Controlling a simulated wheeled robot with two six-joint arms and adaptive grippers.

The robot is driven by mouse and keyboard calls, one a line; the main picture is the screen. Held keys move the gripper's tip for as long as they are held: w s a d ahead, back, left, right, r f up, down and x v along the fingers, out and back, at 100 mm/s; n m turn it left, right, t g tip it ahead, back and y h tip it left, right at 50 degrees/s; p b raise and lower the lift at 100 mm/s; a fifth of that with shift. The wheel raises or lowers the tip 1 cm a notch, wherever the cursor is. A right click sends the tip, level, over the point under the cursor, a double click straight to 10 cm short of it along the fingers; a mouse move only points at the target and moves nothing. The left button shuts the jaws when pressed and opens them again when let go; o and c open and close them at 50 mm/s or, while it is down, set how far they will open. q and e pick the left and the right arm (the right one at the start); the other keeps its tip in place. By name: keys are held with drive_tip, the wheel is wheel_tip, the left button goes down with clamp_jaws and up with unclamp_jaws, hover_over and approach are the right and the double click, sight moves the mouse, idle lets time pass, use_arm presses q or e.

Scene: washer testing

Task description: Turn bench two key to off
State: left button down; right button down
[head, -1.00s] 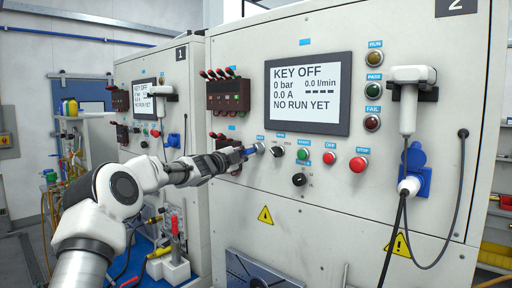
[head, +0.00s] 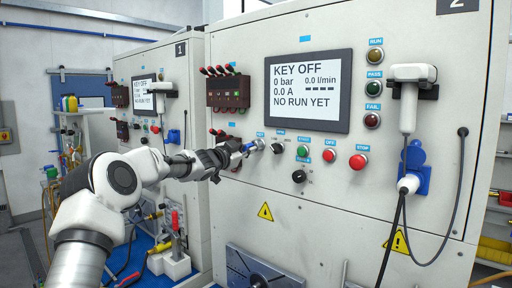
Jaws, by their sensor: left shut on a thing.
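The bench two panel (head: 330,205) is a large cream cabinet with a "2" plate at its top right. Its screen (head: 308,91) reads KEY OFF, 0 bar, 0.0 A, NO RUN YET. The key switch (head: 259,145) is at the left end of the control row, under a small blue label. My left gripper (head: 245,150) is at the switch, shut on the blue key (head: 248,148); its fingers hide part of the key. The key's exact angle is too small to tell. My right gripper is not in view.
Beside the key are a black selector (head: 278,146), a green button (head: 303,151), and red buttons (head: 329,156). A white handset (head: 409,100) and cables hang at right. Bench one (head: 155,110) stands behind my left arm.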

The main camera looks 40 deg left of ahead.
use_arm(q)
drive_tip(key=n, duration=0.6)
drive_tip(key=shift+d+r+n+g, duration=0.1)
drive_tip(key=shift+n+g, duration=0.2)
drive_tip(key=shift+n, duration=0.1)
drive_tip(key=c, duration=1.1)
unclamp_jaws()
drive_tip(key=s, duration=1.2)
drive_tip(key=shift+d, duration=0.15)
drive_tip(key=shift+w, duration=0.1)
